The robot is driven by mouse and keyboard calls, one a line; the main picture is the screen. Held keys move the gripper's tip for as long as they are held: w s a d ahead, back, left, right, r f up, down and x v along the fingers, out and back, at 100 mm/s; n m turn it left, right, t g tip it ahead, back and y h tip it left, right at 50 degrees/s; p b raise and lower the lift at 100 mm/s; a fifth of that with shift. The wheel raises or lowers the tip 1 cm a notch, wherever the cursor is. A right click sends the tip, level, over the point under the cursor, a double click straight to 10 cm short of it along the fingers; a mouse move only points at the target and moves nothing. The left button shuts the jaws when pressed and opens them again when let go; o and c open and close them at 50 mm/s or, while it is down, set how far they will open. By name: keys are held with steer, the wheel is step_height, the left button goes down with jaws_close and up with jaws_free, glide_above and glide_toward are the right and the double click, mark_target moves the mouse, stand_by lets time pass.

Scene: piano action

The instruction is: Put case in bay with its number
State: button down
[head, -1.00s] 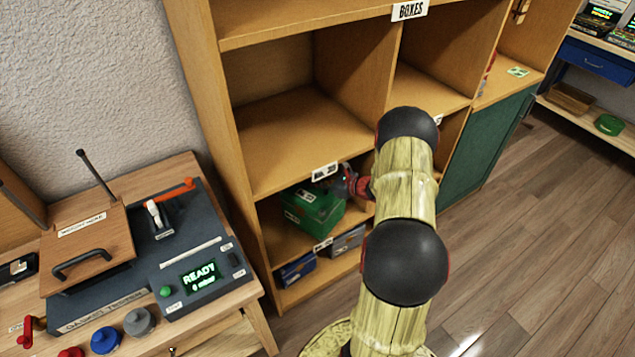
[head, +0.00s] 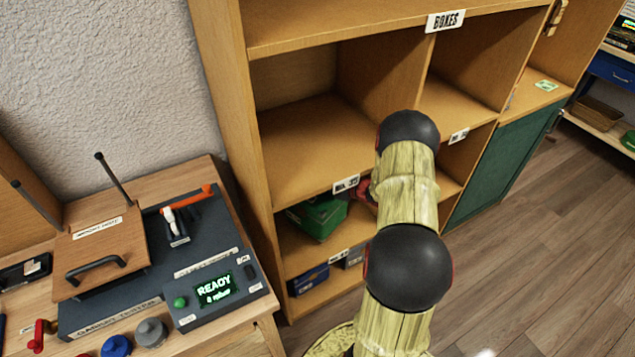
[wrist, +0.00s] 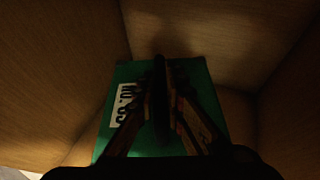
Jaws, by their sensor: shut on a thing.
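The green case (head: 318,217) is inside the bay under the upper plate, in the left column of the shelf unit (head: 262,165). The plate (head: 346,184) on that shelf edge is too small to read surely. In the wrist view the case (wrist: 215,95) shows from above, with a white number label (wrist: 124,104) starting "NO." and last digits unclear. My gripper (wrist: 161,92) is shut on the case at its middle; the grip itself is dark. In the head view my arm hides most of the gripper. I cannot tell whether the case touches the bay floor.
Blue (head: 308,280) and grey (head: 353,256) cases sit in the bay below. The bay above is empty. A gasket tester (head: 160,260) reading READY stands on the bench at left. A green cabinet door (head: 490,160) is at right. Bay walls are close around my gripper.

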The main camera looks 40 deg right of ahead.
steer(key=shift+f, duration=0.55)
steer(key=shift+s+d+f+b, duration=0.1)
steer(key=shift+b, duration=0.2)
steer(key=c, duration=2.3)
jaws_free()
steer(key=shift+f, duration=0.15)
steer(key=o, duration=0.4)
steer(key=shift+s, duration=0.1)
steer(key=shift+r, duration=0.25)
steer(key=shift+s+d+r+p, duration=0.15)
steer(key=shift+s+d+p, duration=0.4)
steer(key=shift+s, duration=1.9)
steer(key=shift+s+d+r+p, duration=0.2)
steer(key=shift+s+p, duration=0.6)
steer(key=shift+s, duration=1.6)
steer(key=shift+s+d+r+p, duration=0.1)
steer(key=shift+s+d+p, duration=0.45)
steer(key=shift+s, duration=1.9)
